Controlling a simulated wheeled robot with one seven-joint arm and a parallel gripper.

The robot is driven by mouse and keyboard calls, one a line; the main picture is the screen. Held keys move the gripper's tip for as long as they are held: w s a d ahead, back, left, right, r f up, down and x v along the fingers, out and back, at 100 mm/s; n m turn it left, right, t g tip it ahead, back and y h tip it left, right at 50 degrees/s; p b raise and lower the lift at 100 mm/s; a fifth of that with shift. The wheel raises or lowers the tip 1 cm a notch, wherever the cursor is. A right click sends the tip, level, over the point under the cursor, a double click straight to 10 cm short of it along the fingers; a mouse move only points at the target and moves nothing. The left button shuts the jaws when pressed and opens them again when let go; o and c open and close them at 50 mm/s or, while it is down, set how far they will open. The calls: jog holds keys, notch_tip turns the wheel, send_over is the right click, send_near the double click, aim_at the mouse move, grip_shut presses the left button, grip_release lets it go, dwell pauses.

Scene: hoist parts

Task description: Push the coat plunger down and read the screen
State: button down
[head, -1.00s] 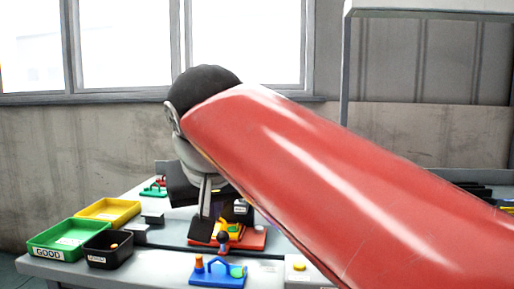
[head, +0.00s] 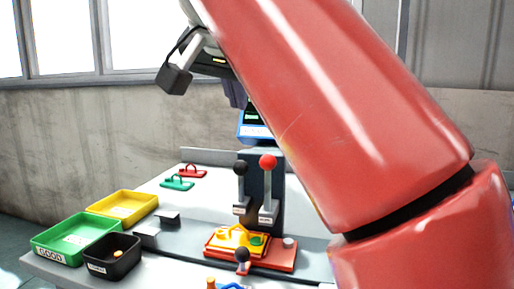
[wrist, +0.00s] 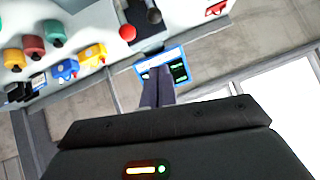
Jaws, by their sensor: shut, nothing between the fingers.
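A dark press column (head: 262,165) carries two upright plungers, one with a black knob (head: 240,168) and one with a red knob (head: 268,161). Their labels are too small to read, so I cannot tell which is the coat plunger. Behind them is a blue-framed screen (head: 255,131), partly hidden by my arm; its green text is unreadable. My gripper (head: 236,98) is raised above the knobs, touching neither. In the wrist view its closed fingers (wrist: 157,78) overlap the screen (wrist: 179,70), with the red knob (wrist: 127,32) and black knob (wrist: 154,16) beyond.
A red fixture (head: 281,258) holding a yellow part (head: 232,236) sits before the column. A green GOOD bin (head: 55,244), a yellow bin (head: 127,205) and a black bin (head: 113,262) stand left. Red and green hooked parts (head: 178,184) lie behind. My arm blocks the right.

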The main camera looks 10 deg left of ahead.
jog(key=x, duration=0.4)
jog(key=s+f+b+x, duration=0.1)
jog(key=x, duration=0.3)
jog(key=s+f+x, duration=0.1)
jog(key=x, duration=0.3)
jog(key=shift+w+a+f+b, duration=0.3)
jog(key=shift+w+a+b, duration=0.05)
jog(key=shift+b, duration=0.05)
